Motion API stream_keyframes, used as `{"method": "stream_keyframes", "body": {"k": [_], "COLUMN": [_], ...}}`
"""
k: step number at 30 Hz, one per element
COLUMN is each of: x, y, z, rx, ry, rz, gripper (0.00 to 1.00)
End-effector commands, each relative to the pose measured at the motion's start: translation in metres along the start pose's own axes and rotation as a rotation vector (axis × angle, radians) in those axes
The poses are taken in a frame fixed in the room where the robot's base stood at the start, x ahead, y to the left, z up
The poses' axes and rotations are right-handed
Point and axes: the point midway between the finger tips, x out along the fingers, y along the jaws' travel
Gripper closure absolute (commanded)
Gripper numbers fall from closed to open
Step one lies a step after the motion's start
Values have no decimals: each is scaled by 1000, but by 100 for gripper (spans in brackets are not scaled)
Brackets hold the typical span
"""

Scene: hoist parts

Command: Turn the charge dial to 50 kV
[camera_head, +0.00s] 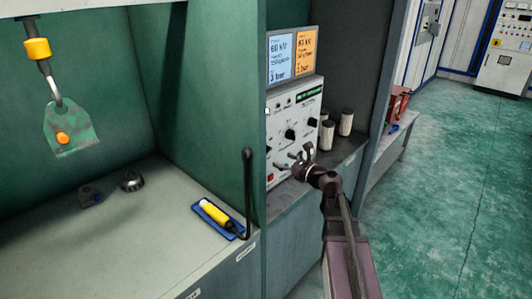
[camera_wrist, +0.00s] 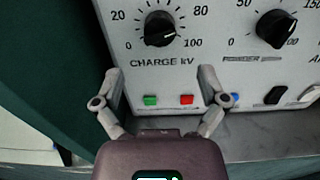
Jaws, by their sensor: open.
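The charge dial (camera_wrist: 159,29) is a round black knob on a white panel (camera_wrist: 90,18), with a scale from 0 to 100 and the words CHARGE kV below it. A pale mark shows on the knob's lower right side; I cannot read its exact setting. My gripper (camera_wrist: 160,84) is open and empty, its two fingers spread below the dial and apart from it. In the head view my gripper (camera_head: 307,155) is in front of the panel's lower part. A display (camera_head: 279,56) above the panel appears to read 60 kV on its blue half.
A second black knob (camera_wrist: 276,29) sits right of the dial. A green button (camera_wrist: 150,100) and a red button (camera_wrist: 187,99) lie below, between my fingers. Pale cylinders (camera_head: 345,122) stand beside the panel. A hook with a green plate (camera_head: 70,125) hangs at the left.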

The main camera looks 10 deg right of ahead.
Motion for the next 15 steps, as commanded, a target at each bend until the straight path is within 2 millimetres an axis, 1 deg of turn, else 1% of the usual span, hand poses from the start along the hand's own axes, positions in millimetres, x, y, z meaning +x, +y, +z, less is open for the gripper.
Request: {"method": "stream_keyframes", "body": {"k": [1, 6, 12, 15], "x": [11, 37, 62, 70], "y": [-1, -1, 0, 0], "z": [0, 0, 0, 0], "rx": [0, 0, 0, 0], "ry": [0, 0, 0, 0], "rz": [2, 2, 2, 2], "gripper": [8, 8, 8, 8]}}
